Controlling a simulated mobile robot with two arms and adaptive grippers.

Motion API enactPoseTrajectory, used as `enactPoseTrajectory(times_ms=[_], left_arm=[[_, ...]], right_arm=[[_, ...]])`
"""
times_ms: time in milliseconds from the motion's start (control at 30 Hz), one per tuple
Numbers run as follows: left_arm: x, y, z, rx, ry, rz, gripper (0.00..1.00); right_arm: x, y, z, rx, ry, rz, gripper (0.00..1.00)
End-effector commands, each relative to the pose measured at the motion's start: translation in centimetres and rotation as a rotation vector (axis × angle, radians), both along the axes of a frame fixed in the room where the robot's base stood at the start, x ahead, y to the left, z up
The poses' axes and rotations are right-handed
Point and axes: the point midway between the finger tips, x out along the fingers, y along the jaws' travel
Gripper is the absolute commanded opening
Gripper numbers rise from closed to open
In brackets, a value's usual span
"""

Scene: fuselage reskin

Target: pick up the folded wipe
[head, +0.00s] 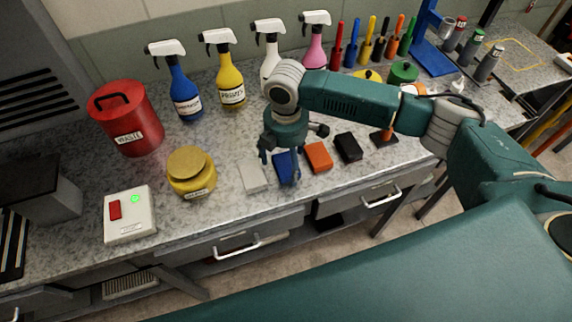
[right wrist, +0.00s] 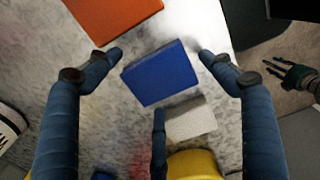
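A row of small flat pieces lies near the bench's front edge: white (head: 252,177), blue (head: 283,164), orange (head: 318,157) and black (head: 348,147). I cannot tell for certain which is the folded wipe. My right gripper (head: 283,160) points down over the blue piece and partly hides it. In the right wrist view its fingers are spread open and empty, with the blue piece (right wrist: 160,73) between them. The white piece (right wrist: 190,119) and orange piece (right wrist: 112,15) lie on either side. A dark hand (right wrist: 293,75), seemingly my left gripper, shows small at the right edge.
A yellow jar (head: 190,172), a red waste bin (head: 127,118) and a white box with a green light (head: 130,214) stand to the left. Spray bottles (head: 230,80) line the back. Several coloured-handled tools (head: 366,45) stand behind my right arm. Drawers lie below the bench edge.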

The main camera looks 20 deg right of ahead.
Motion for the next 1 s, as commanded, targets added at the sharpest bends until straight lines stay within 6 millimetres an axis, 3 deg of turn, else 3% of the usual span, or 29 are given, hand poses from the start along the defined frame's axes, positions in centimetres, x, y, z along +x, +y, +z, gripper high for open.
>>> enactPoseTrajectory(times_ms=[33, 167, 200, 667, 867, 1000], left_arm=[[-0.2, 0.0, 0.0, 0.001, 0.004, 0.000, 0.40], [-0.2, 0.1, 0.0, 0.001, 0.004, 0.000, 0.40], [-0.2, 0.1, 0.0, 0.001, 0.003, 0.000, 0.40], [1.4, -0.1, -0.1, -0.003, -0.021, 0.001, 0.40], [1.3, -0.1, -0.8, -0.002, -0.020, 0.001, 0.40], [1.1, -0.1, -1.6, -0.002, -0.016, 0.001, 0.40]], right_arm=[[0.0, 0.0, 0.0, 0.000, 0.000, 0.000, 0.66], [0.0, 0.0, 0.0, 0.000, 0.000, 0.000, 0.40], [0.0, 0.0, 0.0, 0.000, 0.000, 0.000, 0.37], [0.0, 0.0, 0.6, 0.000, 0.000, 0.000, 0.37], [0.1, 0.0, 3.0, 0.001, -0.004, 0.002, 0.37], [0.2, 0.1, 6.4, 0.003, -0.007, 0.001, 0.37]])
